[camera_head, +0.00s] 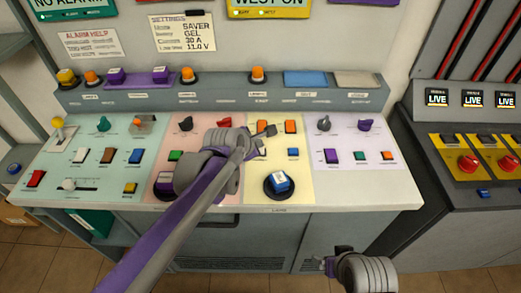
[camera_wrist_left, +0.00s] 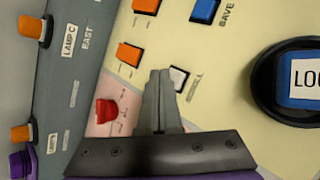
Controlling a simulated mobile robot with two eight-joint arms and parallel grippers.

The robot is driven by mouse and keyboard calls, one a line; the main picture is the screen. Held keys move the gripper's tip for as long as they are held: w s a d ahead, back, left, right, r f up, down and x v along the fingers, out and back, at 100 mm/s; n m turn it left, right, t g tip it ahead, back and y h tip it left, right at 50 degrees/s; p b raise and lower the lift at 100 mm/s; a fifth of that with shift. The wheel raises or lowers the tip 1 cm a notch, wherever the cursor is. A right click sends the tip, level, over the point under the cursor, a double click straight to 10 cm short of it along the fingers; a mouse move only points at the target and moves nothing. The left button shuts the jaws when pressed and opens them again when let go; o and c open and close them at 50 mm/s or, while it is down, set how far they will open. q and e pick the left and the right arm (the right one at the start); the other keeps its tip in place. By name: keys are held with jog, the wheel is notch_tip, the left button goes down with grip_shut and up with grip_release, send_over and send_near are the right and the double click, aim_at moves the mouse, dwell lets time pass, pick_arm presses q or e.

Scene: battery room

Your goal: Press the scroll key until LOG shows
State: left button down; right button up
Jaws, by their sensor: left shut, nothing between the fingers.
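My left gripper (camera_head: 268,131) reaches over the yellow panel of the console; its thin fingers are shut with nothing between them. A round black-rimmed blue part (camera_head: 278,183) sits lower on the yellow panel. In the left wrist view the blue part (camera_wrist_left: 290,82) has a white label starting "LO", cut off by the picture's edge. My right gripper (camera_head: 332,264) hangs in front of the console, its fingers unclear.
Two orange keys (camera_wrist_left: 129,53) and a blue key (camera_wrist_left: 204,10) labelled SAVE are nearby on the yellow panel. A red knob (camera_wrist_left: 107,111) stands on the pink panel. A raised grey ledge (camera_head: 215,93) with orange and purple buttons runs behind.

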dwell(0.7)
pick_arm(q)
jog(key=shift+f, duration=0.4)
jog(key=shift+f+b, duration=0.45)
dwell(0.5)
jog(key=shift+r, duration=0.1)
jog(key=shift+r+p, duration=0.75)
jog(key=shift+r, duration=0.05)
jog(key=shift+r+p, duration=1.85)
jog(key=shift+r, duration=0.65)
